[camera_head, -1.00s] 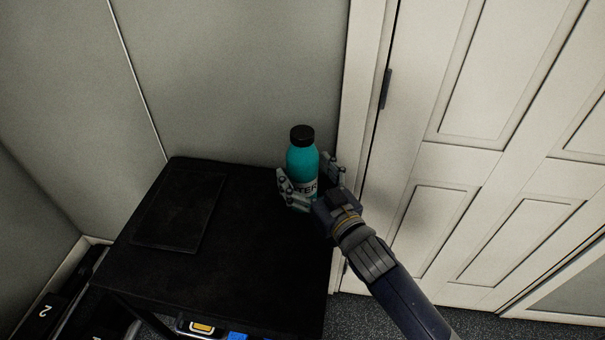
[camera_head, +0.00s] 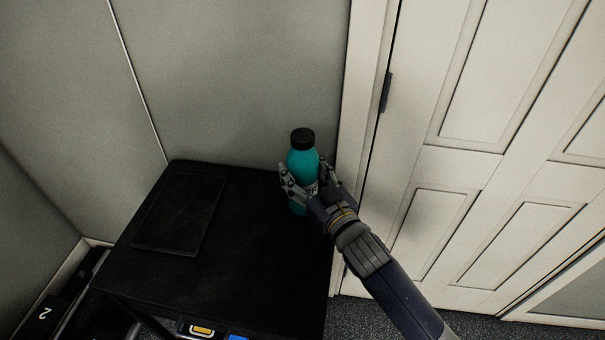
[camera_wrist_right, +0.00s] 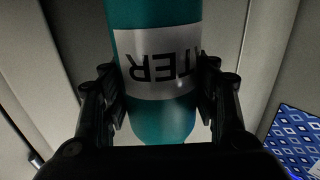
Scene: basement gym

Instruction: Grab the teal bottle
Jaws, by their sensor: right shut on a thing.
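The teal bottle (camera_head: 303,164) has a black cap and a white label with dark letters. It stands upright at the back right corner of the black table (camera_head: 250,265). My right gripper (camera_head: 308,186) is shut on the bottle, one finger on each side of its body. In the right wrist view the bottle (camera_wrist_right: 160,119) is between both fingers of the gripper (camera_wrist_right: 160,100), at the label. I cannot tell whether its base touches the table. My left gripper is not in view.
A flat dark panel (camera_head: 180,212) lies on the table's left part. A grey wall stands behind, and a white panelled door (camera_head: 480,150) is close on the right. Items with yellow and blue parts (camera_head: 202,330) show under the table's front edge. The table's middle is clear.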

